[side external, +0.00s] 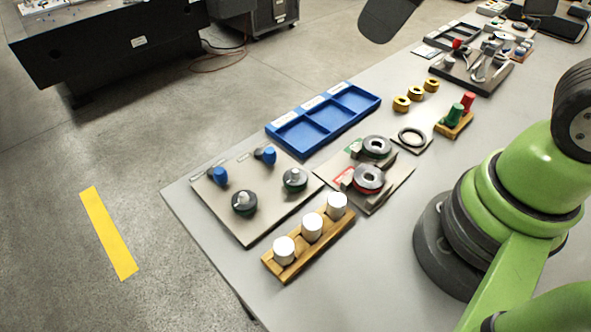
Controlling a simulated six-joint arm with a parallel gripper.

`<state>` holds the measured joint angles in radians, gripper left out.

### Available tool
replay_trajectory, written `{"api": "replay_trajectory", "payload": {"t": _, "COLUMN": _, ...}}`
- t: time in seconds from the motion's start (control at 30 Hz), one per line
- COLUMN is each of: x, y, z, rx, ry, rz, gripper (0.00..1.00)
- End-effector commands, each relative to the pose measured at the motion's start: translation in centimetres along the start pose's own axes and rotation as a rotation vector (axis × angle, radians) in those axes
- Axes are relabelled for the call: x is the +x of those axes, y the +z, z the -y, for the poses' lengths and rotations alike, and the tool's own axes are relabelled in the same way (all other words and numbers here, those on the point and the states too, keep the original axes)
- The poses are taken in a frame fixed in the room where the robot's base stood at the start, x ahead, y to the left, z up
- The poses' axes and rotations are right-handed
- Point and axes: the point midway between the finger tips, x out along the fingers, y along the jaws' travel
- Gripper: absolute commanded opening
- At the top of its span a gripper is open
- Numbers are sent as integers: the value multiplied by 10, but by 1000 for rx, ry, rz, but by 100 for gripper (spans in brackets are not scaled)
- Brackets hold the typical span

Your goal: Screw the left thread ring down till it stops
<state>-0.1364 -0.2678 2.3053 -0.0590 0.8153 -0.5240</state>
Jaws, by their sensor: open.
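A beige plate (247,232) at the table's near left corner carries two dark rings, each around a pale metal stud. The left ring (244,207) is the nearer one; the right ring (295,184) lies beyond it. Both look low on their studs, but the threads are too small to make out. Two blue-capped parts, a left one (220,176) and a right one (269,156), stand at the plate's back. My gripper's fingers are not visible. A dark rounded piece (388,18) hangs in at the top edge; I cannot tell what it is.
A wooden block (331,240) with white cylinders stands in front of the plate. A blue tray (337,128) lies behind. Another plate with two large rings (367,180) (375,146) is to the right. Floor lies beyond the table's left edge.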

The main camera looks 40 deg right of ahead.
Motion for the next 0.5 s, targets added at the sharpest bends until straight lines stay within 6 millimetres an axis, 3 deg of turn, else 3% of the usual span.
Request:
{"api": "replay_trajectory", "payload": {"t": 0.23, "x": 87, "y": -26, "z": 14, "rx": -672, "ry": -92, "rz": 211, "gripper": 70}}
{"api": "replay_trajectory", "payload": {"t": 0.4, "x": 145, "y": -24, "z": 28, "rx": -1070, "ry": -190, "rz": 307, "gripper": 70}}
{"api": "replay_trajectory", "payload": {"t": 0.5, "x": 168, "y": -19, "z": 34, "rx": -1229, "ry": -237, "rz": 339, "gripper": 70}}
